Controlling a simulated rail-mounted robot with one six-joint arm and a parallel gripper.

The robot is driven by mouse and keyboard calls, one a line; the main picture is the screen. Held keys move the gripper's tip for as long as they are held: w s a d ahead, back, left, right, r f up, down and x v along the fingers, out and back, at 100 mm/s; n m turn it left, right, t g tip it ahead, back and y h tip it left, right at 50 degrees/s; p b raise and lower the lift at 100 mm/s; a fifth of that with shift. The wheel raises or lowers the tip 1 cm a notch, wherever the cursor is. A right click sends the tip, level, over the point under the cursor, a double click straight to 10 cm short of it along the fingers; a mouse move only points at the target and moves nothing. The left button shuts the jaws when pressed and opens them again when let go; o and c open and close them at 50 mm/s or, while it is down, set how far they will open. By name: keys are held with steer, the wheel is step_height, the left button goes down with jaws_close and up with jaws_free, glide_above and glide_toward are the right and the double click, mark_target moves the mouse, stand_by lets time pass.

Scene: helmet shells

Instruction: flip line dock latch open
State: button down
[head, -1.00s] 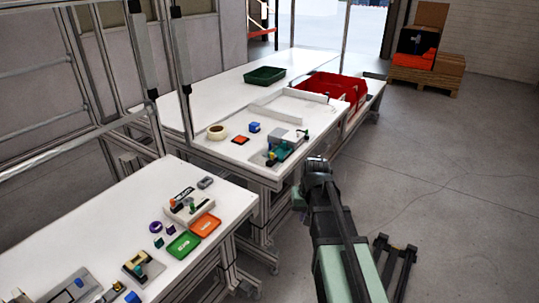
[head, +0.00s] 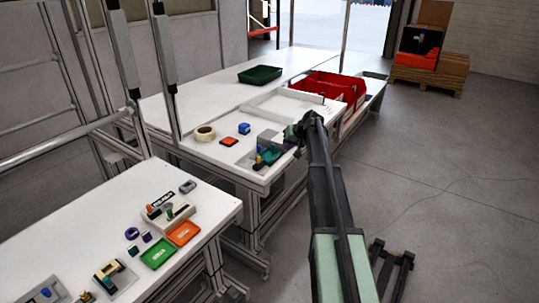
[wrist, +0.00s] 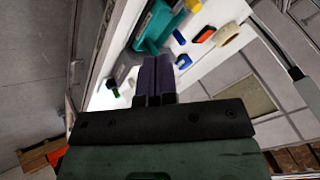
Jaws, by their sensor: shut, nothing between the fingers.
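A teal device (head: 268,154), which I take for the line dock, stands near the front edge of the far bench. It has small blue and yellow parts and a grey block beside it. The teal body also shows at the top of the wrist view (wrist: 158,24), with a blue piece (wrist: 183,61) and a green piece (wrist: 114,92) nearby. I cannot tell which part is the latch or how it is set. My gripper (wrist: 160,62) is shut and empty, its fingertips pointing toward the teal device, apparently apart from it.
A tape roll (head: 205,133), an orange pad (head: 229,142) and a blue item (head: 244,128) lie left of the dock. A red bin (head: 330,86) and a green tray (head: 260,76) stand behind. The near bench (head: 195,205) holds other fixtures. Open floor lies right.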

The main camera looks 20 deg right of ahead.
mark_target(260, 162)
steer(key=b+x, duration=0.8)
steer(key=x, duration=0.2)
steer(key=shift+f, duration=0.4)
steer(key=a, duration=0.2)
steer(key=w+a+r, duration=0.1)
steer(key=shift+w+a+p, duration=0.1)
steer(key=shift+p, duration=0.2)
steer(key=shift+w+a, duration=0.1)
steer(key=shift+a, duration=0.15)
steer(key=shift+s+a, duration=0.55)
steer(key=shift+a, duration=0.3)
steer(key=shift+d, duration=0.1)
